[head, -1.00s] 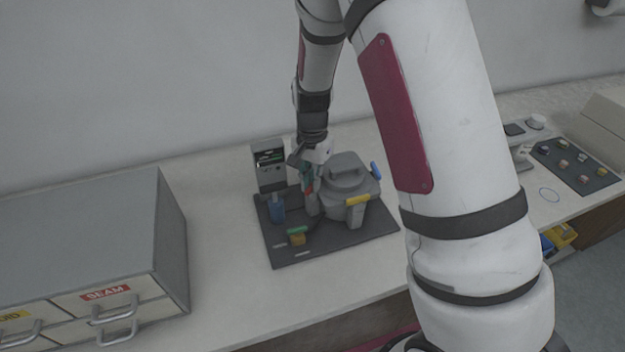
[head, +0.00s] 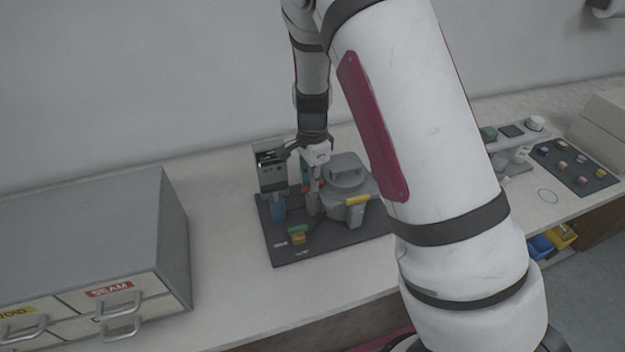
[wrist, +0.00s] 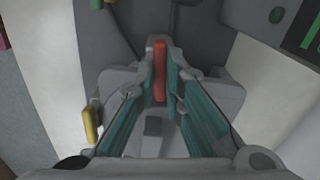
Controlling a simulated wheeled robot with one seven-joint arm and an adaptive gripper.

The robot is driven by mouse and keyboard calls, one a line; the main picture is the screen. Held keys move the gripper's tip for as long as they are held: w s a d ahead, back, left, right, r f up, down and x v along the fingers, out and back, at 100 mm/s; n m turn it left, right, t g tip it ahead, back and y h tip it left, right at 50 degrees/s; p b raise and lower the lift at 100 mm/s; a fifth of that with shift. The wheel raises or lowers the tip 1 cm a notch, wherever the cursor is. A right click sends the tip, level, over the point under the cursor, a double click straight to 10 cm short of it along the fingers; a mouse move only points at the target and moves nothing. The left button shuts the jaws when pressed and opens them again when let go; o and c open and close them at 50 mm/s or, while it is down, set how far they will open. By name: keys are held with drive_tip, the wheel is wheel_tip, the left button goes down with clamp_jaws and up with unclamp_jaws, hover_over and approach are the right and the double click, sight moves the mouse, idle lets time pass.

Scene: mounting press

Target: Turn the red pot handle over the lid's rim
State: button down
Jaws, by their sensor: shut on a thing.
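The red pot handle (wrist: 160,70) stands between the fingertips of my gripper (wrist: 160,88) in the wrist view, and the teal-padded jaws are shut on it. In the head view my gripper (head: 312,182) is at the left side of the grey press pot, and the red handle is mostly hidden by the fingers there. The pot's round grey lid (head: 347,172) is just right of my gripper. A yellow handle (head: 357,200) is at the pot's front, and a yellow handle also shows at the left in the wrist view (wrist: 90,124).
The pot stands on a dark mat (head: 335,238). A grey box with a display (head: 271,160), a blue bottle (head: 278,208) and a small orange block with a green piece (head: 298,236) are close by. A drawer cabinet (head: 95,235) stands left. My arm covers the mat's right side.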

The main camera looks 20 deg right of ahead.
idle(0.3)
drive_tip(key=c, duration=1.7)
unclamp_jaws()
wheel_tip(320, 180, up, 12)
drive_tip(key=shift+r, duration=0.1)
